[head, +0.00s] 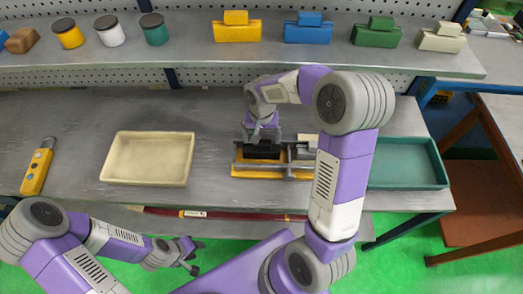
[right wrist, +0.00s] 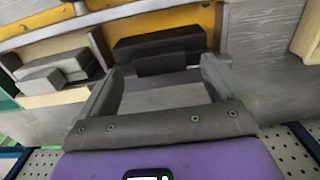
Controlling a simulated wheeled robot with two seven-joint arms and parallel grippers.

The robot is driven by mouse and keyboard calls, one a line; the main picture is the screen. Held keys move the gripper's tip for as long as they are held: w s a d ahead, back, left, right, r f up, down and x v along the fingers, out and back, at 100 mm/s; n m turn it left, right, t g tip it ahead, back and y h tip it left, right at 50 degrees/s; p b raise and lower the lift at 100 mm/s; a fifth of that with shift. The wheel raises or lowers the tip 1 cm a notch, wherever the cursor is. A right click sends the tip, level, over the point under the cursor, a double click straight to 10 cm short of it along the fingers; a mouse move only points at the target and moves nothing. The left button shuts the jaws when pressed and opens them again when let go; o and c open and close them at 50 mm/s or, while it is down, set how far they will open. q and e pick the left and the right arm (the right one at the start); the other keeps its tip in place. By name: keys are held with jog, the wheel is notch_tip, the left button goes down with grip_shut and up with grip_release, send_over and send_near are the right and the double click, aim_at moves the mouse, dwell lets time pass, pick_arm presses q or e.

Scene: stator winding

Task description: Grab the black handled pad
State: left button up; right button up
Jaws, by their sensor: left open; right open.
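The black handled pad (head: 262,151) sits in a yellow-based fixture (head: 246,170) on the grey table in the head view. In the right wrist view the black pad (right wrist: 160,50) lies ahead of the fingertips, with its handle block (right wrist: 160,65) facing the gripper. My right gripper (head: 262,138) is open above the pad; its two fingers (right wrist: 162,80) stand either side of the handle in the right wrist view. I cannot tell whether they touch it. My left gripper (head: 190,258) is open and empty, low at the front left, off the table.
A cream tray (head: 108,172) stands left of the fixture and a teal tray (head: 440,180) right of it. A grey block (right wrist: 45,80) sits beside the pad in the fixture. A shelf (head: 190,58) with coloured blocks and jars runs behind.

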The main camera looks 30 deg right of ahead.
aim_at(262, 143)
jog(key=shift+s+f, duration=0.1)
jog(key=shift+f, duration=1.45)
jog(key=shift+c, duration=0.5)
grip_shut()
jog(key=shift+r, duration=0.1)
